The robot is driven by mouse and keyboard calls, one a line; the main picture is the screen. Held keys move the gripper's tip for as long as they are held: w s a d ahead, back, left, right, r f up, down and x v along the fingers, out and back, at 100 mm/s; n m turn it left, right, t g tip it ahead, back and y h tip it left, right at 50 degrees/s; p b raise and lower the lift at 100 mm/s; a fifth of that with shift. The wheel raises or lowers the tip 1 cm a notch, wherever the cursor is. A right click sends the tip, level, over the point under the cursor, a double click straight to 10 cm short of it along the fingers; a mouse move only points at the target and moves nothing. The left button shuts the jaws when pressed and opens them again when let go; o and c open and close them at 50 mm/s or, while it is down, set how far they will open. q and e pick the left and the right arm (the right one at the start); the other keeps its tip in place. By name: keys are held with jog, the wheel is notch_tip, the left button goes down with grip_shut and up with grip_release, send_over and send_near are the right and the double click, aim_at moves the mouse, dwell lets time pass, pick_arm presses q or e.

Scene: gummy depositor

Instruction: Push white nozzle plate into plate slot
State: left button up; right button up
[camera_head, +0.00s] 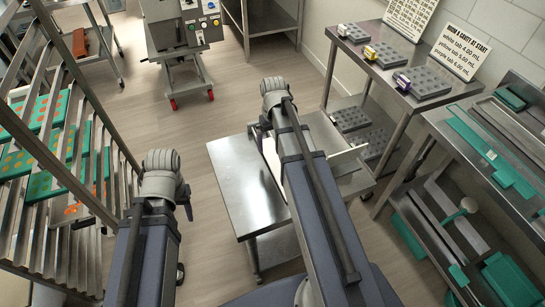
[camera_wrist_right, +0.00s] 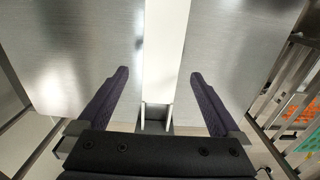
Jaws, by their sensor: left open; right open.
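A long white strip, which looks like the white nozzle plate (camera_wrist_right: 165,45), lies on a steel surface in the right wrist view. It runs between the two fingers of my right gripper (camera_wrist_right: 159,73), which are spread apart with clear gaps on both sides. In the head view the right wrist and arm cover most of this spot; a bit of white (camera_head: 270,158) shows beside the arm. My left gripper (camera_head: 187,208) hangs over the floor left of the steel cart, mostly hidden by its own wrist; it is open. I cannot make out the plate slot.
The steel cart (camera_head: 240,185) stands in the middle. A wheeled machine with buttons (camera_head: 185,25) is at the back. A rack with green trays (camera_head: 40,170) is at the left. Tables with grey moulds (camera_head: 425,82) and green parts (camera_head: 480,140) stand at the right. The floor between is clear.

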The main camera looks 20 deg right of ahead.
aim_at(272, 153)
jog(key=shift+w+a+f+b, duration=0.1)
jog(key=shift+f+b, duration=2.5)
jog(key=shift+b, duration=0.05)
jog(key=shift+r, duration=0.1)
grip_shut()
